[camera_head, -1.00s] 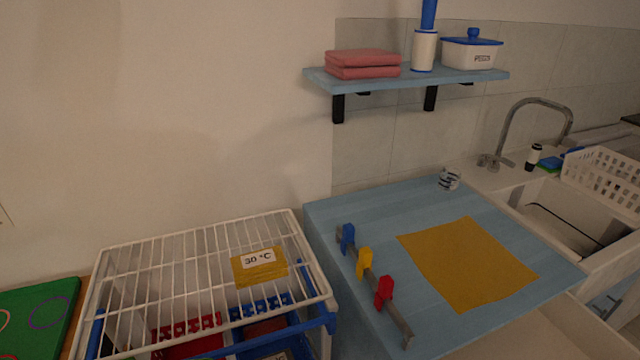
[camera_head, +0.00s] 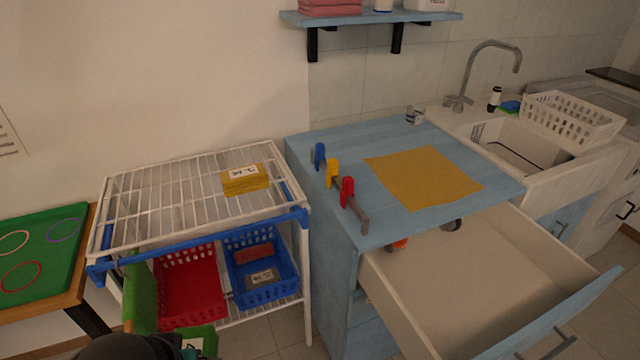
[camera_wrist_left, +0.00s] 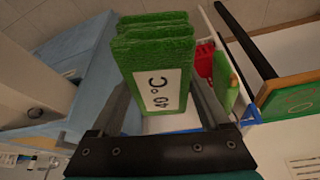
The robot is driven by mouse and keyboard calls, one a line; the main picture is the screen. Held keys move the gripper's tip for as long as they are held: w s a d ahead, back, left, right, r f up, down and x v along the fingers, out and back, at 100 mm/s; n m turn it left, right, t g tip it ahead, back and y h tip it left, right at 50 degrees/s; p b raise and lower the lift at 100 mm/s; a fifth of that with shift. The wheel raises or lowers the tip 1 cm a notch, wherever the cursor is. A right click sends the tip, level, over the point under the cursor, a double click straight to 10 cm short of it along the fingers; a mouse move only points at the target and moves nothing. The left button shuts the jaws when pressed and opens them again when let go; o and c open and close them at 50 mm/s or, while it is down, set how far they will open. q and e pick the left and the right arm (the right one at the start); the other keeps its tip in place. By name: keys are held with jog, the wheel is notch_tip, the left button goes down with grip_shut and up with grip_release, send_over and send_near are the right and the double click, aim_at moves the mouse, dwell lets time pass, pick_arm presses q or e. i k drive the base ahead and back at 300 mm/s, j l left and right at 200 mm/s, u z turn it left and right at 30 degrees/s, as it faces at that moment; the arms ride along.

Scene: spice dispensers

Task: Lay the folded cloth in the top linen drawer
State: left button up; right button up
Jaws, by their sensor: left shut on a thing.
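My left gripper (camera_wrist_left: 165,100) is shut on a folded green cloth (camera_wrist_left: 155,75) with a white 40 °C label. In the head view, part of the green cloth (camera_head: 203,338) shows at the bottom edge, in front of the wire rack, beside my dark wrist; the fingertips are hidden there. The top drawer (camera_head: 470,290) of the blue cabinet (camera_head: 325,250) is pulled out, right of the cloth. Its visible floor is bare, apart from small orange and grey items near its back edge that I cannot identify. My right gripper is not in view.
A white wire rack (camera_head: 160,200) holds a folded yellow cloth (camera_head: 245,181) on top and red (camera_head: 190,290) and blue (camera_head: 262,265) baskets below. A green piece (camera_head: 141,290) stands at its left. The blue worktop carries a yellow mat (camera_head: 425,178) and a coloured-hook rail (camera_head: 341,190).

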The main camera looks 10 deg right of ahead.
aim_at(462, 307)
jog(key=k+l, duration=0.1)
jog(key=l, duration=1.05)
jog(key=k+l, duration=0.15)
jog(key=l, duration=0.45)
jog(key=i+l, duration=0.25)
jog(key=l, duration=0.15)
jog(key=i+l, duration=0.3)
jog(key=l+z, duration=0.05)
jog(key=l, duration=0.05)
